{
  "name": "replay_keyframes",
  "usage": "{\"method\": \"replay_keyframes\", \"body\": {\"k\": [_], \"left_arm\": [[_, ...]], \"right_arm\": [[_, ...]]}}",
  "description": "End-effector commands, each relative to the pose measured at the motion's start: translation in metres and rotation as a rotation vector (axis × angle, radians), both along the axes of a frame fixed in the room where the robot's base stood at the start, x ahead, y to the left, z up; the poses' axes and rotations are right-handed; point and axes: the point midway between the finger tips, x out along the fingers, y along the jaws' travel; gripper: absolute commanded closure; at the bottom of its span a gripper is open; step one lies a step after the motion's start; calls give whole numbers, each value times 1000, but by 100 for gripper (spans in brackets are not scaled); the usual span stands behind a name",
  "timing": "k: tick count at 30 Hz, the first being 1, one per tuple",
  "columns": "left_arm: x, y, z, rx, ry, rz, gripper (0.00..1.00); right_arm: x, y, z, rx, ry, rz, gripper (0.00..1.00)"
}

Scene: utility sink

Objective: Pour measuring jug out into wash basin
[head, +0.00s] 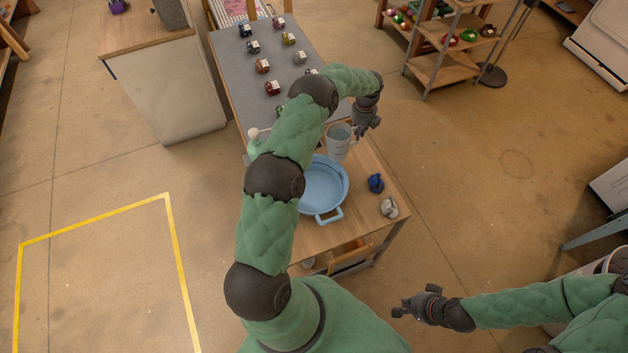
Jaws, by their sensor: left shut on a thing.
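The measuring jug (338,143) is a pale grey-blue cup with markings on its side. It looks about upright, just beyond the far rim of the wash basin. My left gripper (361,131) is shut on the jug at its right side, by the handle. I cannot tell whether the jug touches the table, and its contents are not clear. The wash basin (331,213) is a round light-blue tub with a handle at its near side, on the wooden table; my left arm covers its left part. My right gripper (399,307) is empty and looks open, away from the table at the lower right.
A dark blue item (376,183) and a silver-white item (389,208) stand right of the basin. A pale bottle-like item (253,135) is partly behind my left arm. Several small items stand on the grey mat (232,74). A shelf unit (446,70) stands at the back right.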

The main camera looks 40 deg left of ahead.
Motion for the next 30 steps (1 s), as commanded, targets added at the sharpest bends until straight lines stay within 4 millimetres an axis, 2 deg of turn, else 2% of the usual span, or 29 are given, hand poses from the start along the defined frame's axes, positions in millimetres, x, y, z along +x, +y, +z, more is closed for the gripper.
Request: {"method": "replay_keyframes", "body": {"k": [7, 13, 18, 23, 27, 30], "left_arm": [[-5, 1, 15, 6, -74, -1, 100], [-12, 1, 21, 10, -171, -1, 100], [-18, 1, 26, 14, -257, 0, 100], [-25, 1, 29, 17, -337, -1, 100], [-31, 1, 31, 21, -401, -2, 100], [-32, 1, 36, 21, -414, -2, 100]], "right_arm": [[0, 0, 16, 0, 0, 0, 100], [0, 0, 19, 0, 0, 0, 100], [0, 0, 12, 0, 0, 0, 100], [0, 0, -6, 0, 0, 0, 100], [0, 0, -31, 0, 0, 0, 100], [0, 0, -31, 0, 1, 0, 100]]}}
